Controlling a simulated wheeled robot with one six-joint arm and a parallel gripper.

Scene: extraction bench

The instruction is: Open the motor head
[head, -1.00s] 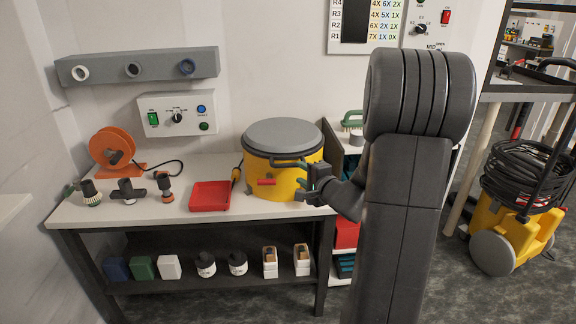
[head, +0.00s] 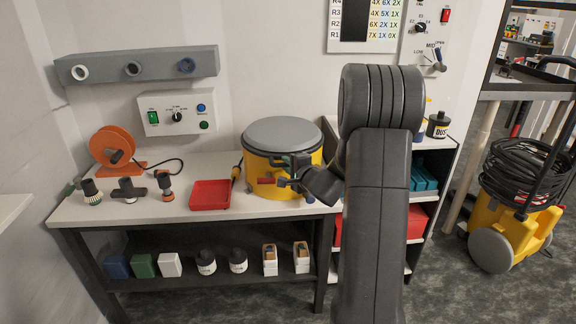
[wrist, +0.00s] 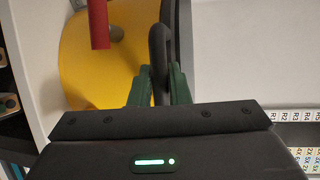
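The motor head, a flat round grey lid (head: 283,132), sits on a yellow drum (head: 262,168) at the right end of the bench. A red latch (head: 265,181) is on the drum's front; a red part (wrist: 98,22) also shows in the wrist view. My gripper (head: 292,170) is at the drum's front right, just below the lid's rim. In the wrist view its green fingers (wrist: 160,82) stand close on both sides of an upright black bar (wrist: 158,45), which looks like a handle or latch. Whether they press on it cannot be told.
An orange reel (head: 113,146) and several small attachments stand farther left. A shelf unit (head: 440,160) stands to the right.

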